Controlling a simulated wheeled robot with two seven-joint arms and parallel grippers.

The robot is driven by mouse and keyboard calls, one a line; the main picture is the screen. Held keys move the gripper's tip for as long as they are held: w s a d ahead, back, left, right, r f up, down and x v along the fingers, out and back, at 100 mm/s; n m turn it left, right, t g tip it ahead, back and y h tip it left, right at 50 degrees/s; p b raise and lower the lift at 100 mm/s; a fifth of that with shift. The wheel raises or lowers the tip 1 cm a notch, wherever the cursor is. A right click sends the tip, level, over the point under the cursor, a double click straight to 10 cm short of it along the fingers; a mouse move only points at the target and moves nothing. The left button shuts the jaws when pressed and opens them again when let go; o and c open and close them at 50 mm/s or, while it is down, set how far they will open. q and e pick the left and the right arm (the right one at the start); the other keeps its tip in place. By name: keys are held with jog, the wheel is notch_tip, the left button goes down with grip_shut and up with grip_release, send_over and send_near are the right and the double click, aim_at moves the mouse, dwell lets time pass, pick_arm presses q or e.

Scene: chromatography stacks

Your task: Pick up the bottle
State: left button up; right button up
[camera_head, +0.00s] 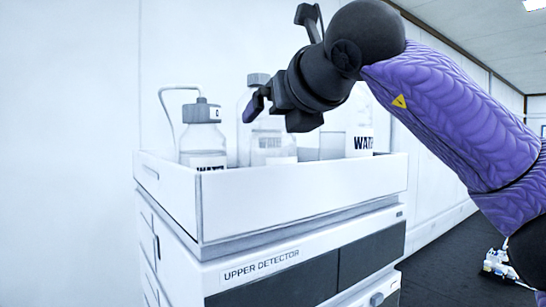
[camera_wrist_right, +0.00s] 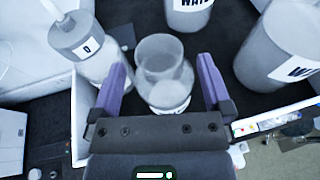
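Several bottles stand in the white tray on top of the stack. A capped bottle with a thin tube (camera_head: 202,140) is at the left; its cap, marked 0, also shows at the left of the wrist view (camera_wrist_right: 75,38). A taller clear bottle (camera_head: 268,145) stands in the middle, partly hidden by my right gripper. A bottle with a WATER-like label (camera_head: 359,140) is at the right. My left gripper is not in view.
The tray (camera_head: 300,205) has raised walls around the bottles. It sits on a cabinet labelled UPPER DETECTOR (camera_head: 262,268). In the wrist view, more bottles stand at the top (camera_wrist_right: 193,12) and right (camera_wrist_right: 275,55), close to the open glass vessel.

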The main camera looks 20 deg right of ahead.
jog(key=shift+w, duration=0.3)
jog(key=c, duration=0.7)
grip_shut()
jog(key=shift+s, duration=0.1)
